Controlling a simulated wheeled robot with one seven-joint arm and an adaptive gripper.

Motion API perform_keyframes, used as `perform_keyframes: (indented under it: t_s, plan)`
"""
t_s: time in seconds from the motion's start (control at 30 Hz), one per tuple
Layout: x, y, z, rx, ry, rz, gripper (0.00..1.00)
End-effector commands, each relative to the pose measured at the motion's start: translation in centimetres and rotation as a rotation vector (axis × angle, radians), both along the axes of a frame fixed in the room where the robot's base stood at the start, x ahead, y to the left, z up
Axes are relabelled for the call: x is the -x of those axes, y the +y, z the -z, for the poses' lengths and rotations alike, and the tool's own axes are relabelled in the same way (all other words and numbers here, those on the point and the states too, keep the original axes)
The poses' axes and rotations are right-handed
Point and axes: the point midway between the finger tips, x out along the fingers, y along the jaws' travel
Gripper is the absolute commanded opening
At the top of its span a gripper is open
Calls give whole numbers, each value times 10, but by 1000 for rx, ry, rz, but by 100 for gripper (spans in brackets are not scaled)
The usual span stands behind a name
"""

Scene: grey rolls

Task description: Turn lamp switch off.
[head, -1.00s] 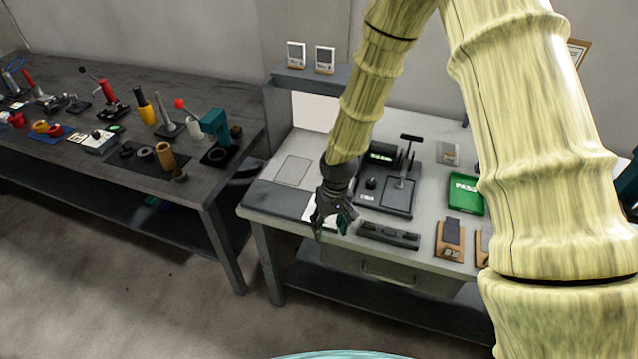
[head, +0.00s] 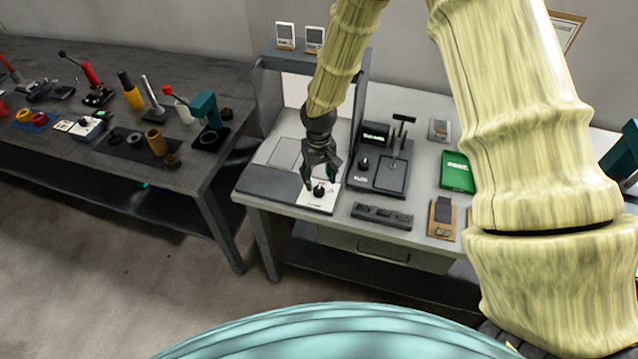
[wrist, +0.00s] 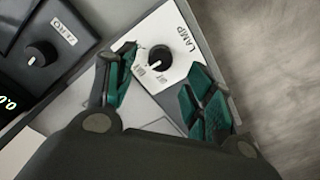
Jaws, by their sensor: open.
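The lamp switch is a black round knob (wrist: 158,59) on a white plate (wrist: 185,35) marked LAMP. In the head view the white plate (head: 327,206) lies at the front left of the light grey bench, and the knob (head: 319,189) shows just below the fingers. My gripper (head: 320,182) is above the plate, pointing down. In the wrist view my gripper (wrist: 160,98) has its green-padded fingers apart, one on each side of the knob in the picture. It holds nothing. I cannot tell whether a finger touches the knob, and its exact setting is too small to read.
A black device with another knob, marked ZERO (wrist: 40,53), sits close to the plate. It is the dark scale-like unit (head: 385,178) in the head view. A cluttered dark table (head: 190,150) stands left.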

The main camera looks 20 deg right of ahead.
Motion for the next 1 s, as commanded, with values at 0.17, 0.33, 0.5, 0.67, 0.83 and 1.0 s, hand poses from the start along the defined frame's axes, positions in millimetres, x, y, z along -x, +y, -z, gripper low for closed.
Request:
perform_keyframes:
  t_s: [0.17,0.33,0.5,0.67,0.83,1.0]
  plan:
    - [1,-1,19,0,2,1,53]
    - [1,-1,34,0,1,2,53]
    - [0,-1,44,0,0,1,53]
    - [0,-1,47,-1,-1,1,53]
    - [0,-1,47,-1,-1,1,53]
    - [0,-1,47,-1,-1,1,31]
